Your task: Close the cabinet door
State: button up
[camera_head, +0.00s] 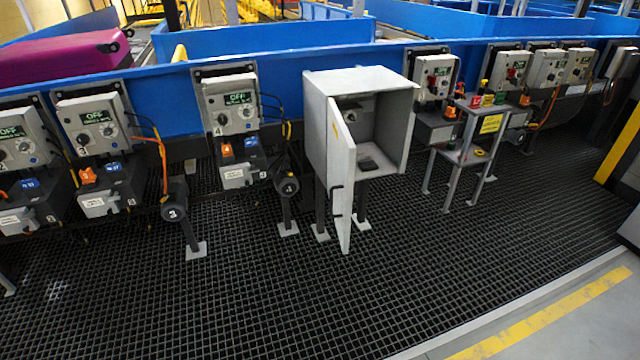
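A grey cabinet (362,75) stands on legs near the middle of the head camera view, in front of the blue conveyor side. Its door (342,175) is hinged at the left edge and stands wide open, swung out toward the camera. A dark handle (336,200) is on the door, low on its left-facing side. My gripper is not in view.
Control boxes (95,118) with displays line the blue conveyor wall (265,42) on the left. A grey stand (465,150) with buttons and a yellow sign is right of the cabinet. The black grated floor (270,300) in front is clear. A yellow line (530,318) marks the lower right.

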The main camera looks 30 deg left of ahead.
aim_at(341, 149)
jog(key=u, duration=1.25)
jog(key=i, duration=0.5)
jog(key=k, duration=0.5)
jog(key=u, duration=0.7)
jog(key=i, duration=0.65)
jog(key=z, duration=0.75)
